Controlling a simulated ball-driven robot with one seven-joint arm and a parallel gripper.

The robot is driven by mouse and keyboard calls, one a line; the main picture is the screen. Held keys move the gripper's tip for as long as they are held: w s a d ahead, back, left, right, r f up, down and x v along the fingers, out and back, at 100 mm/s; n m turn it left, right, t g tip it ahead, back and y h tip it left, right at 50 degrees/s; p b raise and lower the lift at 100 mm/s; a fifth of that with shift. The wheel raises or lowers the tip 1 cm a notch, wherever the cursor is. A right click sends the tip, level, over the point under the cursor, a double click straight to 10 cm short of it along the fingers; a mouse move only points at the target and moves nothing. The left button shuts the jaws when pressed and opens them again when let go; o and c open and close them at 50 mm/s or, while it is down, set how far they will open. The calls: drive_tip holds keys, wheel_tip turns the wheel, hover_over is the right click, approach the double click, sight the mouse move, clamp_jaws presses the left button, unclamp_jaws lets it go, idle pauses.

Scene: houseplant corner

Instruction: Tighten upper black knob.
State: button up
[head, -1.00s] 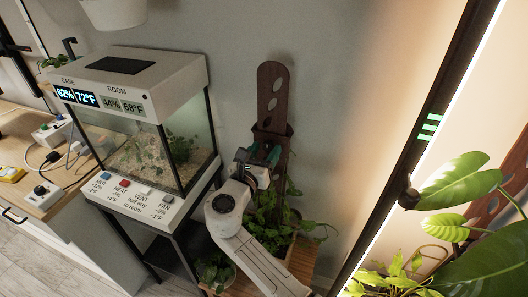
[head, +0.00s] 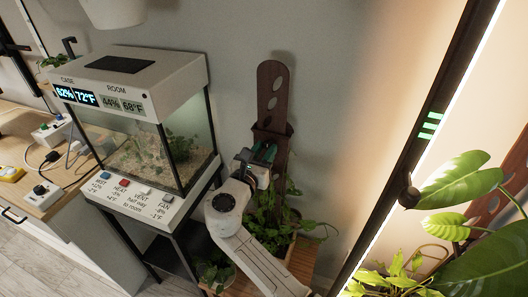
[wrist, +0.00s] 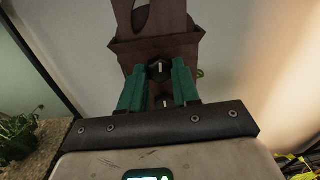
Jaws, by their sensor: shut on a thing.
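The upper black knob (wrist: 160,69) sits on the front of a dark brown wooden plant support, between my two green fingers. My gripper (wrist: 160,73) is shut on this knob; the knob's pale mark stands about upright in the wrist view. A second dark knob (wrist: 165,103), also with a pale mark, shows lower down between the fingers. In the head view my gripper (head: 264,153) is at the brown support (head: 270,90), just below its bracket, and hides both knobs.
A glass terrarium (head: 150,150) with labelled buttons stands left of my arm. Leafy plants (head: 265,225) surround the support's foot. A tall dark post with a light strip (head: 415,150) and a large-leaved plant (head: 460,190) are on the right. Bare wall lies behind.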

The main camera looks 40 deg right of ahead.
drive_tip(key=m+b, duration=0.2)
drive_tip(key=m, duration=0.4)
drive_tip(key=shift+f+m+y, duration=0.1)
drive_tip(key=shift+m+y, duration=0.2)
drive_tip(key=shift+m, duration=0.1)
drive_tip(key=m+b, duration=0.2)
drive_tip(key=m, duration=0.1)
drive_tip(key=shift+m, duration=0.3)
drive_tip(key=m+b, duration=0.3)
drive_tip(key=shift+s+y, duration=0.1)
drive_tip(key=shift+y, duration=0.2)
drive_tip(key=m+b, duration=0.3)
drive_tip(key=shift+f+m+t, duration=0.1)
drive_tip(key=shift+m+t, duration=0.2)
drive_tip(key=shift+m, duration=0.1)
drive_tip(key=m+b, duration=0.7)
drive_tip(key=shift+d+f+t, duration=0.1)
drive_tip(key=shift+t, duration=0.2)
drive_tip(key=shift+m+b, duration=1.6)
drive_tip(key=shift+m, duration=0.1)
